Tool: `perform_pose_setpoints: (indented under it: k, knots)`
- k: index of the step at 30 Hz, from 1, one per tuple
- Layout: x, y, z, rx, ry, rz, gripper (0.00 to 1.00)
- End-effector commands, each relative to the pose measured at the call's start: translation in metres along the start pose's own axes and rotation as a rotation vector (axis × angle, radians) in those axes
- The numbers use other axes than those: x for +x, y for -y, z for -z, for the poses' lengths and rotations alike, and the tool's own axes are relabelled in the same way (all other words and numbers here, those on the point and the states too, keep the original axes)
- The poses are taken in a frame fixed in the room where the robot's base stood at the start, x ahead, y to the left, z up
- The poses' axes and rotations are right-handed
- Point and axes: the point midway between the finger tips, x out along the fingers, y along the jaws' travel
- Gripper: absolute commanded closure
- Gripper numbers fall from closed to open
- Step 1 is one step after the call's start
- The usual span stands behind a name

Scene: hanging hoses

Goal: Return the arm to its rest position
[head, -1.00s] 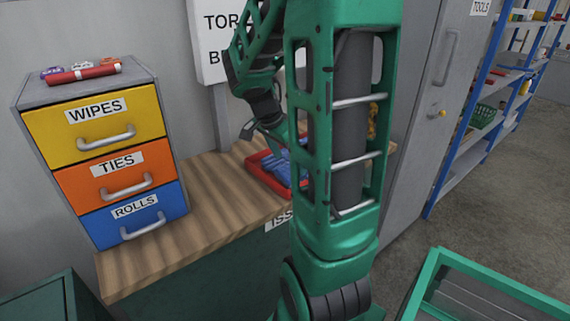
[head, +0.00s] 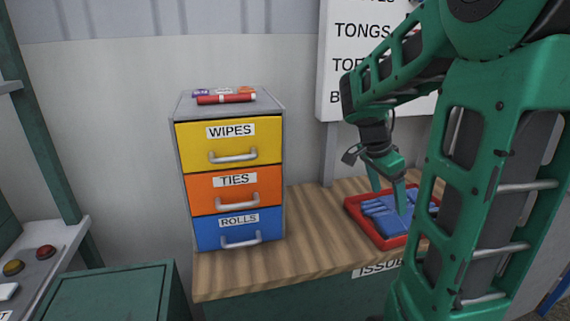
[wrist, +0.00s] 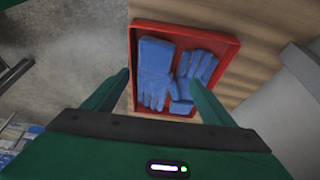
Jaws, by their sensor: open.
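My gripper (head: 388,190) is open and empty. In the head view its fingers point down over the red tray (head: 388,241), close to the blue gloves (head: 381,217) in it. My green arm stands at the right of that view and hides part of the tray and bench. In the wrist view the two green fingers of my gripper (wrist: 160,92) are spread apart. The red tray (wrist: 236,50) with the blue gloves (wrist: 158,75) lies beyond them, with a gap between the fingertips and the gloves.
A cabinet with yellow, orange and blue drawers (head: 232,170), all shut, stands on the wooden bench (head: 310,240). A red roll (head: 226,98) lies on top. A labelled white board (head: 340,75) is behind. A green box (head: 110,293) and a button panel (head: 40,262) are at the left.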

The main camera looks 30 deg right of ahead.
Motion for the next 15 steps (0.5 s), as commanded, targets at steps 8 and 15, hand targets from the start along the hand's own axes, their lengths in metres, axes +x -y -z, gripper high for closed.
perform_pose_setpoints:
  k: [8, 15]
  knots:
    - [-0.004, -0.011, -0.008, -0.08, 0.023, 0.006, 0.23]
    - [-0.018, -0.077, -0.057, -0.549, 0.165, 0.06, 0.23]
